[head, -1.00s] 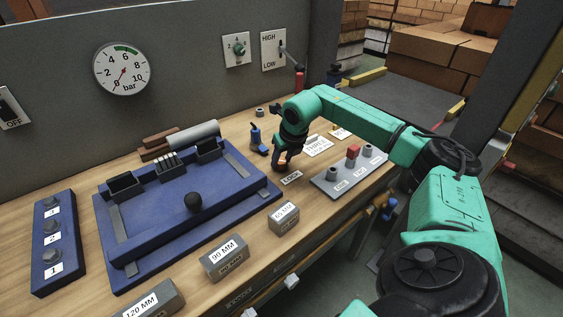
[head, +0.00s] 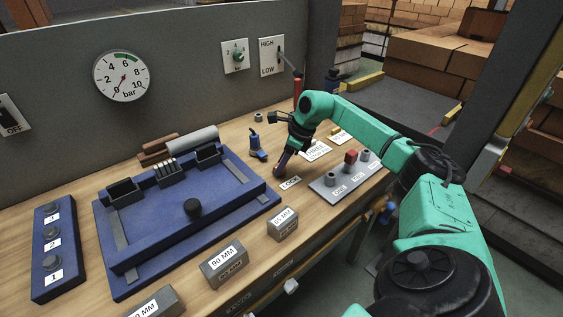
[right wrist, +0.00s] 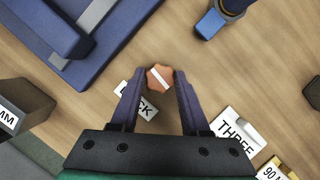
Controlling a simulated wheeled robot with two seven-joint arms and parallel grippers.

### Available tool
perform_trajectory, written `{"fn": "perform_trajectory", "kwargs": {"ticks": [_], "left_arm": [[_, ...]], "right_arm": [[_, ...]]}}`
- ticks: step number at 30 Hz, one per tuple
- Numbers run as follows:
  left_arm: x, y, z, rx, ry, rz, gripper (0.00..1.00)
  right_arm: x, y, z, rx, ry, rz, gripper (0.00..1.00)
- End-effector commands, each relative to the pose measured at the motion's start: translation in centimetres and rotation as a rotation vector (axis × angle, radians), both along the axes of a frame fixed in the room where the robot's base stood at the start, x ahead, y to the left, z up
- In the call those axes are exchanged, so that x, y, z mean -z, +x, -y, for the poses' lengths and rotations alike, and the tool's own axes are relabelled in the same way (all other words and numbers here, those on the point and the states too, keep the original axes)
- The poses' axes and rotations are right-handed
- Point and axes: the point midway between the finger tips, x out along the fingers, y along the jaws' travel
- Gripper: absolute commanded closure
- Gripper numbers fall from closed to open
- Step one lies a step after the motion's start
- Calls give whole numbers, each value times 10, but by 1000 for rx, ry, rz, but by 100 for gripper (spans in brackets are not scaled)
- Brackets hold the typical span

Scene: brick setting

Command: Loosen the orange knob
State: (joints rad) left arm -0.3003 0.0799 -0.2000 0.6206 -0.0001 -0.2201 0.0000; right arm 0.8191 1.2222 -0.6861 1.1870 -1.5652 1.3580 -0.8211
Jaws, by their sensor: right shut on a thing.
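The orange knob (right wrist: 160,78) is lobed, with a white stripe across its top. It sits on the wooden bench by the LOCK label (right wrist: 138,108). In the right wrist view my right gripper (right wrist: 160,80) has one finger on each side of the knob and is shut on it. In the head view this gripper (head: 281,167) points down at the bench, and its fingers mostly hide the knob. The LOCK label also shows in the head view (head: 290,183). My left gripper is out of view.
A blue fixture (head: 130,275) lies left of the knob. A blue clamp-like part (head: 257,147) stands behind it. A grey plate with pegs (head: 328,192) lies to the right, and a 65 MM block (head: 282,228) in front. A THREE sign (right wrist: 236,132) is close by.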

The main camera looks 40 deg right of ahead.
Motion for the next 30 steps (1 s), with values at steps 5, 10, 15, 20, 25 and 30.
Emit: {"fn": "perform_trajectory", "kwargs": {"ticks": [5,10,15,20,25,30], "left_arm": [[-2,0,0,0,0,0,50],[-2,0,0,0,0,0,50],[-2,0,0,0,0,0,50],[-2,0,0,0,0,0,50],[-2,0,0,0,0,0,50],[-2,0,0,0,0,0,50]], "right_arm": [[-2,1,1,-45,0,4,100],[-1,1,1,-63,-1,4,100],[-1,1,1,-65,-1,3,100],[-1,1,1,-63,-2,4,100],[-1,1,1,-64,-1,2,24],[0,0,1,-64,-1,1,24]]}}
